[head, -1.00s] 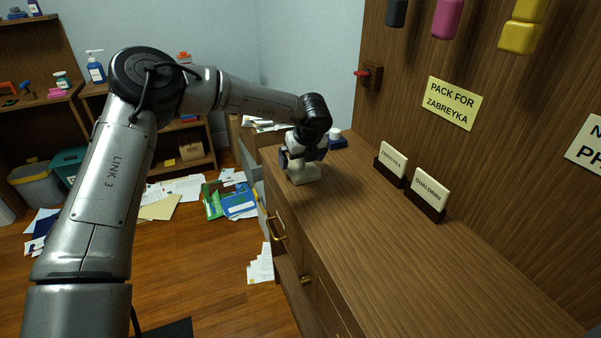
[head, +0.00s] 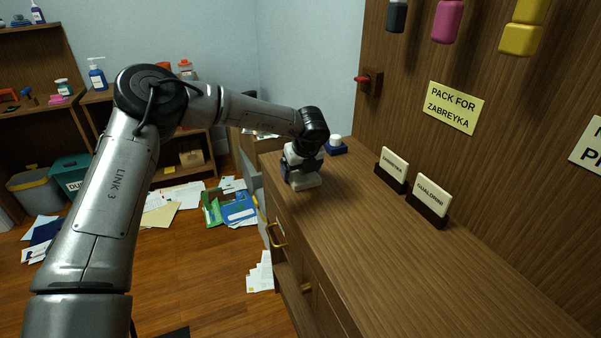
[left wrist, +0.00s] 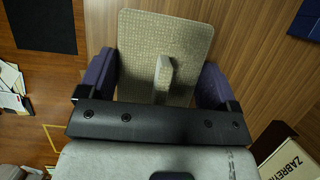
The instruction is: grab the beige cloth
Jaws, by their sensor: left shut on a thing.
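The beige cloth (head: 305,183) lies on the far left end of the wooden desk top (head: 370,240) in the head view. My left gripper (head: 302,168) is right over it, pointing down. In the left wrist view the cloth (left wrist: 137,40) shows as a pale, woven rectangle with a raised ridge in its middle. The blue-purple fingers of my left gripper (left wrist: 158,80) stand on both sides and are shut on the cloth. My right gripper is not in view.
A blue stand with a white top (head: 336,145) is just behind the gripper. Two name cards in dark holders, one here (head: 393,168), stand along the wall to the right. A red lever (head: 362,80) sticks out from the wall. The desk's near part is clear.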

